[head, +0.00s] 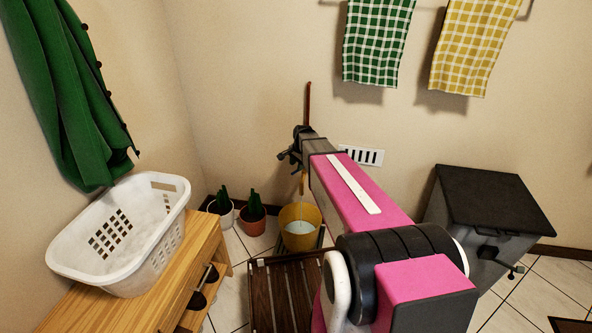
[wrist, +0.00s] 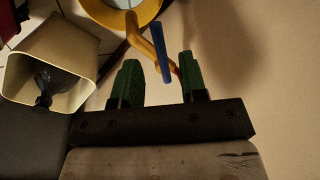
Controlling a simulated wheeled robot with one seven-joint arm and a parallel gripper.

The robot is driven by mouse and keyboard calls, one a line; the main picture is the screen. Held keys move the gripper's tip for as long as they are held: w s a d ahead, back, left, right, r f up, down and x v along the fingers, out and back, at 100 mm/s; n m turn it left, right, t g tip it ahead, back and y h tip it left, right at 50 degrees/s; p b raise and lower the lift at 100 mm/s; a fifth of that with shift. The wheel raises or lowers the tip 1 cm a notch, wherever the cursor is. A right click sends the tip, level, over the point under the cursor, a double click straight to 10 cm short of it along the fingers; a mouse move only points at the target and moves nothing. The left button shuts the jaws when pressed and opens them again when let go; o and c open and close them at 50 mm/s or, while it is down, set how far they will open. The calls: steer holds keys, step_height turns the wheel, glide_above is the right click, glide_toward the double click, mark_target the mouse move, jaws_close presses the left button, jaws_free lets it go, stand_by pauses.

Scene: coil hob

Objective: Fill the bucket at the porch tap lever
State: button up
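The yellow bucket (head: 300,241) stands upright on the floor by the wall, below the orange tap spout (head: 303,184). A pale, water-like surface shows inside the bucket. In the wrist view, the bucket (wrist: 93,10) is at the top, with the curved orange spout (wrist: 139,42) beside it. The blue tap lever (wrist: 162,52) reaches down between the two green fingers of my gripper (wrist: 157,75). The fingers are apart, with a gap showing on each side of the lever. In the head view, my arm hides the lever.
A white laundry basket (head: 105,243) sits on a wooden bench (head: 130,310) at the left. Two potted cacti (head: 252,222) stand left of the bucket. A wooden slatted mat (head: 284,290) lies in front. A dark-lidded bin (head: 490,200) stands right. A cream holder (wrist: 40,40) is left in the wrist view.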

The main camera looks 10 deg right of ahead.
mark_target(296, 172)
steer(key=shift+w+a+f, duration=0.1)
steer(key=shift+w+f, duration=0.05)
steer(key=shift+f, duration=0.7)
steer(key=shift+w+a+f, duration=0.1)
steer(key=shift+f, duration=0.7)
jaws_close()
steer(key=shift+s, duration=0.1)
steer(key=shift+s+d+n+g+y, duration=0.15)
steer(key=shift+s+d+n, duration=0.25)
steer(key=shift+n, duration=0.7)
steer(key=shift+s+d+n+g+y, duration=0.15)
steer(key=shift+d+n, duration=0.35)
steer(key=shift+n, duration=0.6)
steer(key=shift+s+d+n+g+y, duration=0.1)
steer(key=shift+s+d+n+g, duration=0.25)
steer(key=shift+n, duration=0.75)
steer(key=shift+d, duration=0.15)
jaws_free()
